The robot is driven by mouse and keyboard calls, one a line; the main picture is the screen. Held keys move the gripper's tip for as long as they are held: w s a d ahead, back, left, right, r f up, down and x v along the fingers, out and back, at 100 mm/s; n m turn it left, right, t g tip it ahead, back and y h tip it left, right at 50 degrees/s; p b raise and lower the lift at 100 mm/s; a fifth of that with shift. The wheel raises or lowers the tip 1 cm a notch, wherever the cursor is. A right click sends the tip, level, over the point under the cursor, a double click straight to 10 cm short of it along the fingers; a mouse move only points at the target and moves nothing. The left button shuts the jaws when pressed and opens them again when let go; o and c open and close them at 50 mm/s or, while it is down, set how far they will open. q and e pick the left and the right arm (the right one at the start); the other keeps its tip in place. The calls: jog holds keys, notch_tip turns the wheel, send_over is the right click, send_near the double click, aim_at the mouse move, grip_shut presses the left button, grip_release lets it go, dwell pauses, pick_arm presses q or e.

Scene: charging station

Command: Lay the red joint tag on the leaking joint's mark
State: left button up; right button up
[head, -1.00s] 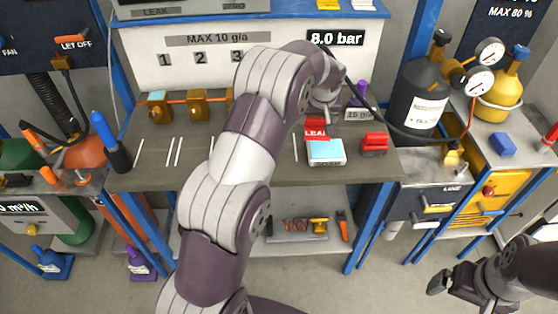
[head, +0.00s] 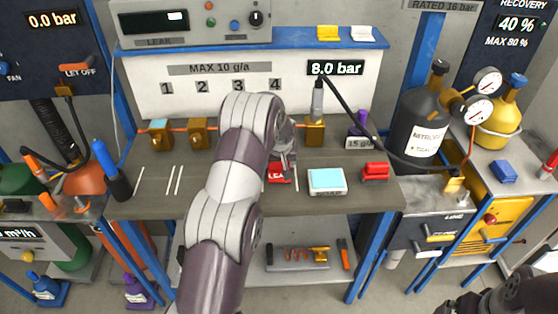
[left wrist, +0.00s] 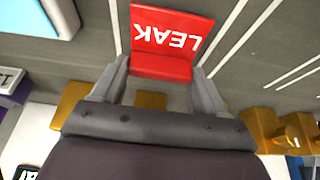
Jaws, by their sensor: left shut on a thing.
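The red joint tag (head: 279,173), lettered LEAK, is between the fingers of my left gripper (head: 285,163), low over the grey bench top. The left wrist view shows the tag (left wrist: 170,42) gripped at its near edge by both fingers (left wrist: 165,75). I cannot tell whether it touches the bench. White stroke marks (head: 175,180) lie on the bench in front of brass joints numbered 1 to 4; my arm hides some marks and joint 3. One stroke (head: 296,177) shows just right of the tag. My right gripper (head: 455,305) is mostly cut off at the bottom right.
A white box with a light-blue top (head: 327,181) stands right of the tag, with a red block (head: 375,172) beyond it. A blue marker-like bottle (head: 113,172) stands at the bench's left. A black hose (head: 365,120) runs from joint 4 to the right.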

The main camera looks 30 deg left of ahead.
pick_arm(q)
jog(key=shift+w+a+f, duration=0.1)
jog(key=shift+f, duration=0.35)
jog(key=o, duration=1)
